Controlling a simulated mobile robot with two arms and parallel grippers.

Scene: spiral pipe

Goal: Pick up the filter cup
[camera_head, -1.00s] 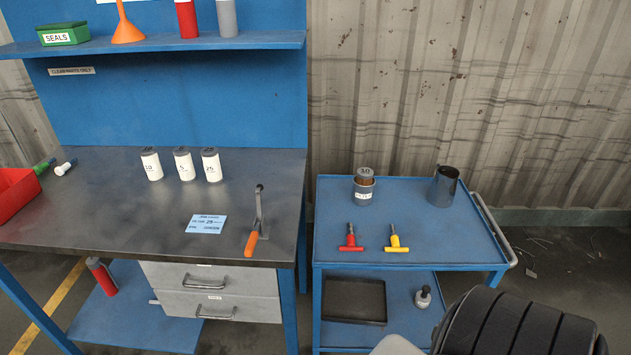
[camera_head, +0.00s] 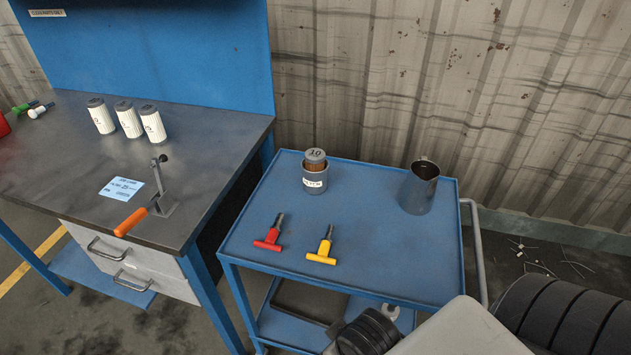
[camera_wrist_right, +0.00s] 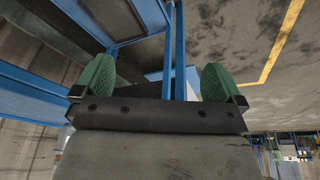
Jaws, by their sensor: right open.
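A grey cup (camera_head: 314,183) with a white label stands upright at the back left of the blue cart top. A brown filter with a dark cap marked 10 (camera_head: 315,157) sits in it and sticks out above the rim. A dark metal mug-like vessel (camera_head: 419,188) stands at the back right of the cart. My right gripper (camera_wrist_right: 158,82) shows in the right wrist view with its green-padded fingers wide apart and nothing between them. The cup is not between the fingers. My left gripper is not in view.
Red (camera_head: 268,236) and yellow (camera_head: 322,250) T-handle tools lie on the cart (camera_head: 370,270) in front of the cup. The workbench (camera_head: 60,150) at the left holds several white filters, a blue card (camera_head: 120,187) and an orange-handled lever (camera_head: 133,220). The cart's front right is clear.

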